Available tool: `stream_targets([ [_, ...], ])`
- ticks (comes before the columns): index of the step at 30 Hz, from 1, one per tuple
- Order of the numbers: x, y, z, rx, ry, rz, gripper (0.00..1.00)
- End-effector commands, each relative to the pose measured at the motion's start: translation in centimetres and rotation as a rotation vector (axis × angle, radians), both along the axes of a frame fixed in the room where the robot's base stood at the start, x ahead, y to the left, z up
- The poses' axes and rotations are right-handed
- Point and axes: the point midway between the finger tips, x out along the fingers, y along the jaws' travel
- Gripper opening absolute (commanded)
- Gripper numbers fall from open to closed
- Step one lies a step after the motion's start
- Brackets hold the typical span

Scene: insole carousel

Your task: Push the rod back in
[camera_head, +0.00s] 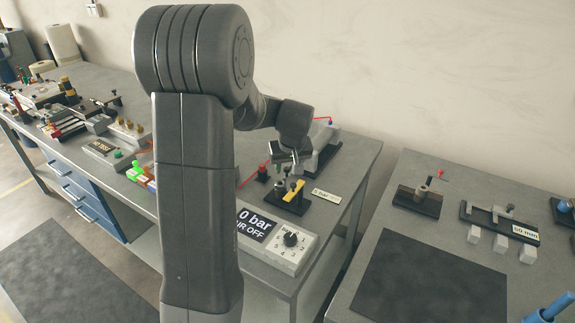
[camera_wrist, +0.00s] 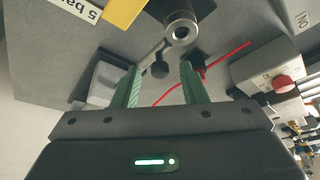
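In the wrist view a metal cylinder (camera_wrist: 181,28) with a round hole in its end face stands beyond my fingertips. I cannot tell for sure which part is the rod. My gripper (camera_wrist: 160,66) has its two green fingers apart, with nothing clearly held between them. In the head view my gripper (camera_head: 285,160) is over the back right of the bench, by a black base (camera_head: 288,203) with a yellow piece (camera_head: 294,188).
A control box (camera_head: 285,245) reading 0 bar, air off, has a black dial. A red line (camera_wrist: 225,58) runs near my right finger. A box with a red button (camera_wrist: 283,82) is at the right. A dark mat (camera_head: 430,270) on the right table is clear.

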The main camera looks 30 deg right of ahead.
Motion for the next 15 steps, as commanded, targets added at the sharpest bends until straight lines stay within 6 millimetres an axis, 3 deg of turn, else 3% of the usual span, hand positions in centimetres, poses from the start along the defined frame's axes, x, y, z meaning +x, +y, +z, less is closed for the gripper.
stream_targets([
  [2,-0.01,0.00,0.02,0.000,0.000,0.000,0.39],
  [8,-0.01,0.00,0.04,0.000,0.000,0.000,0.02],
  [15,0.19,-0.37,0.06,-0.001,-0.001,0.000,0.00],
])
